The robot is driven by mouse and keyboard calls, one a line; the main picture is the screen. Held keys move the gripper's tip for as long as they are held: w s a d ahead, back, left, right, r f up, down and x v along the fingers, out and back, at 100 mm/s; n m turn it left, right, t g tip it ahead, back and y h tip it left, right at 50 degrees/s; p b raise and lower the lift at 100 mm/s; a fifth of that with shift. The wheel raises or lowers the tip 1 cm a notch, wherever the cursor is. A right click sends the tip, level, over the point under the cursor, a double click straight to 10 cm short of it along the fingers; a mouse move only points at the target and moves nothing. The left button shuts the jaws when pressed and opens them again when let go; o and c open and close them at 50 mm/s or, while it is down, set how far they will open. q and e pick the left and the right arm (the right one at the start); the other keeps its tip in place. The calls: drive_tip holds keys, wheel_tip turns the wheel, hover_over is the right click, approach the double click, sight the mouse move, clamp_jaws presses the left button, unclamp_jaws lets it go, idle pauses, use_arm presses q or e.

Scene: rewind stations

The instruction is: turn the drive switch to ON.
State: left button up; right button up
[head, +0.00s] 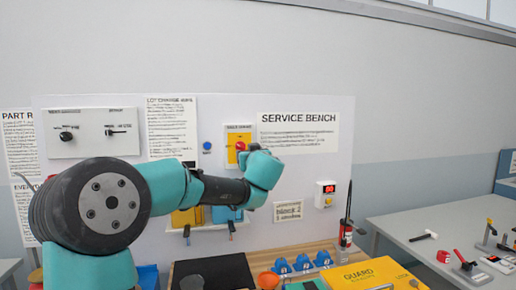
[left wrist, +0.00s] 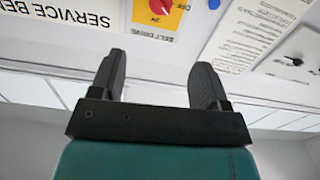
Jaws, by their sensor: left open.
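The drive switch is a red knob (head: 241,146) on a yellow plate (head: 232,155) on the white wall board. In the upside-down left wrist view the red knob (left wrist: 161,6) is cut by the top edge, above a "BELT DRIVE" label (left wrist: 155,35). The word OFF shows beside it; I cannot tell surely where the knob points. My left gripper (left wrist: 158,75) is open and empty, its two dark fingers pointing toward the plate, apart from the knob. In the head view its wrist (head: 262,170) is just right of and below the switch, and the fingers are mostly hidden.
A blue button (head: 207,146) sits left of the switch. Other knobs are on a panel (head: 92,133) further left. The bench below holds a yellow guard box (head: 365,275), blue parts (head: 302,264) and an orange cup (head: 268,280).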

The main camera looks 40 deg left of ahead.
sight(241, 147)
use_arm(q)
drive_tip(key=shift+a, duration=0.15)
drive_tip(key=x, duration=1.7)
drive_tip(key=shift+w, duration=0.1)
drive_tip(key=shift+c, duration=0.2)
drive_tip(key=c, duration=0.9)
